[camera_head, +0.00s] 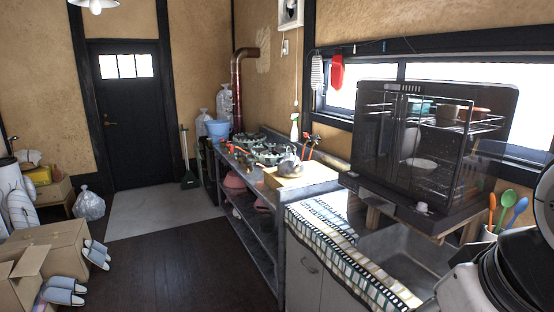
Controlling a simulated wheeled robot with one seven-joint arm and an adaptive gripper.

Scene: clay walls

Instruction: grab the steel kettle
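The steel kettle (290,165) is small in view and looks grey and rounded. It appears to sit upright on a light wooden board or block (300,178) at the near end of the metal counter, right of the picture's middle. White and black parts of my own body fill the lower right corner. My gripper cannot be made out in this view, and nothing is seen touching the kettle.
A metal shelf counter (253,228) runs along the right wall, with burners (268,152) behind the kettle. A dish rack cabinet (432,145) stands by a sink (405,255). Cardboard boxes (60,245) and slippers (62,290) lie left. The dark floor (180,265) between is clear.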

